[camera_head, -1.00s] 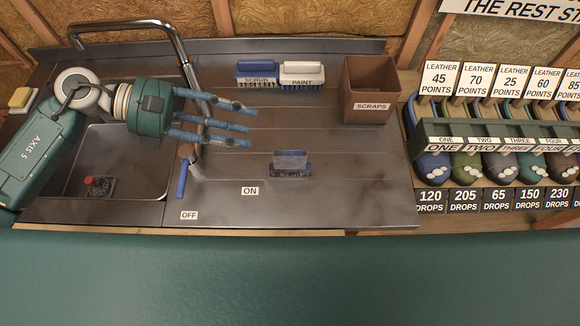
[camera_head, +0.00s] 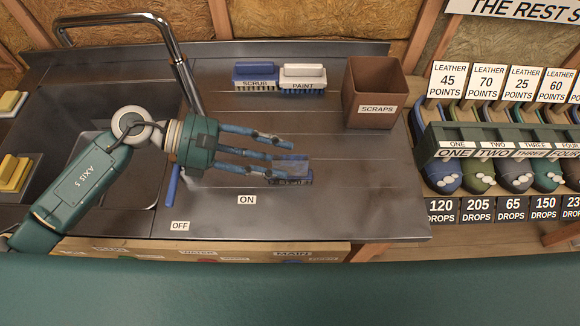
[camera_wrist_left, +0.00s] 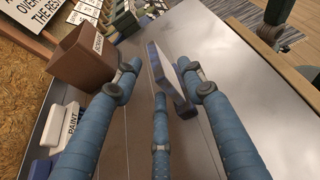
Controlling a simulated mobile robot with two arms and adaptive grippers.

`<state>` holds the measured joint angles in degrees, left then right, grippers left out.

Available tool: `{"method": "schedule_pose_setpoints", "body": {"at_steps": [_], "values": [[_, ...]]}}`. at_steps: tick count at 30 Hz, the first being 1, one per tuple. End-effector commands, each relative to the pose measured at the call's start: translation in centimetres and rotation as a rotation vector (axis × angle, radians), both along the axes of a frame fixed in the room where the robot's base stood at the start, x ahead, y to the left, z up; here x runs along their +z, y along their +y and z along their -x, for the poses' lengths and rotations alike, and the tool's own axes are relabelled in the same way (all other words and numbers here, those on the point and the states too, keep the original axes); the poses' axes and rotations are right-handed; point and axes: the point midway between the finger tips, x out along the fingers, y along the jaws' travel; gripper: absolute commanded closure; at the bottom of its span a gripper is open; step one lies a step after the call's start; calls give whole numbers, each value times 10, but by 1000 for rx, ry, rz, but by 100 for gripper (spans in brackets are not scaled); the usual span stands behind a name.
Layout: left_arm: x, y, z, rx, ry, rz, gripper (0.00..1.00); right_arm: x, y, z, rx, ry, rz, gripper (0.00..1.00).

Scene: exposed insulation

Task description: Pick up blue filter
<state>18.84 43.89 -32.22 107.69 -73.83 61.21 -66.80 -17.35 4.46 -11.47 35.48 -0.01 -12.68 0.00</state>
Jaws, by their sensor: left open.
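The blue filter (camera_head: 292,170) is a small block with a dark blue base and a paler upright panel. It stands on the metal counter, right of the ON label. My left gripper (camera_head: 279,158) has its blue fingers spread and pointing right, with the tips at the filter's left side, overlapping part of it in the head view. In the left wrist view the filter (camera_wrist_left: 166,76) shows between the spread fingers (camera_wrist_left: 160,86), beyond the middle one. I cannot tell whether any finger touches it. The gripper holds nothing. My right gripper is in neither view.
A scrub brush (camera_head: 256,77) and a paint brush (camera_head: 303,77) sit at the counter's back. A brown scraps bin (camera_head: 373,92) stands right of them. The tap (camera_head: 178,50) and sink (camera_head: 90,145) are left. The counter (camera_head: 340,205) in front of the filter is clear.

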Motion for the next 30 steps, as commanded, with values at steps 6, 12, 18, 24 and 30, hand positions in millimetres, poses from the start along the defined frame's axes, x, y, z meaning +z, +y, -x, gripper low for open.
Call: {"method": "schedule_pose_setpoints", "body": {"at_steps": [6,12,18,24,30], "values": [[-9,-30,0,-1,1,3,59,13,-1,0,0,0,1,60],[-14,-34,0,0,-1,0,59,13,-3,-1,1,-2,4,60],[-13,-34,0,0,0,0,77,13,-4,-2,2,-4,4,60],[-13,-34,0,0,-1,1,100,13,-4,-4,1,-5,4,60],[-13,-34,0,0,-1,1,100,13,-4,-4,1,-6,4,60]]}}
